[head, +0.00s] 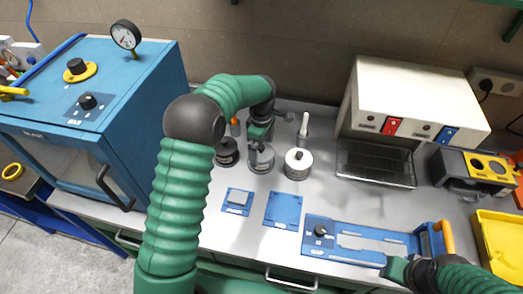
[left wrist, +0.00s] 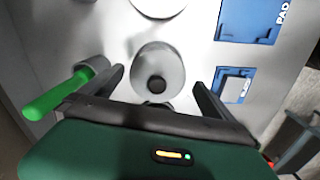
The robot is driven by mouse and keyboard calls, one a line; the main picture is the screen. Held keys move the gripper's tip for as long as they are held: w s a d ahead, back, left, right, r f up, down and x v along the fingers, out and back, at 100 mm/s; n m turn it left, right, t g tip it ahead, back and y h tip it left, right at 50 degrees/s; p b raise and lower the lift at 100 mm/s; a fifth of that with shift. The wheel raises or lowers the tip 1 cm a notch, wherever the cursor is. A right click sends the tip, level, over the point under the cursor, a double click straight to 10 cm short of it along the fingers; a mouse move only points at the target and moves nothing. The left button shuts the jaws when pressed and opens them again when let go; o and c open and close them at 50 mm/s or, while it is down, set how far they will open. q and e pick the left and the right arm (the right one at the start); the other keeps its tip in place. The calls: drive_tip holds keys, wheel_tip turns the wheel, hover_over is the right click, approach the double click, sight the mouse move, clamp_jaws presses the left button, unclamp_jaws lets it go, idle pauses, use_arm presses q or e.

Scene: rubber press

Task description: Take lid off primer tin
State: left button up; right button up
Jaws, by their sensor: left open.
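A grey round tin (head: 261,162) stands on the bench under my left gripper (head: 261,132). In the left wrist view its pale round lid (left wrist: 160,62) has a dark knob (left wrist: 157,85) at the centre. The left gripper is open, its fingers (left wrist: 157,88) on either side of the lid in that view. I cannot tell how far above the knob they are. I cannot read which label says primer. My right gripper (head: 396,269) is by the blue fixture; its jaws are unclear.
A green-handled tool (left wrist: 60,95) stands close by the left gripper. Blue plates (head: 283,209) and a blue fixture (head: 350,240) lie in front. A blue cabinet (head: 110,100) stands left, a white heater unit (head: 415,100) behind right, and a yellow bin (head: 500,240) far right.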

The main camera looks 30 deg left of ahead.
use_arm(q)
drive_tip(key=shift+w+f, duration=0.15)
drive_tip(key=shift+f, duration=0.3)
drive_tip(key=shift+w+a+f, duration=0.15)
drive_tip(key=shift+a, duration=0.05)
drive_tip(key=c, duration=1.2)
drive_tip(key=shift+c, duration=0.2)
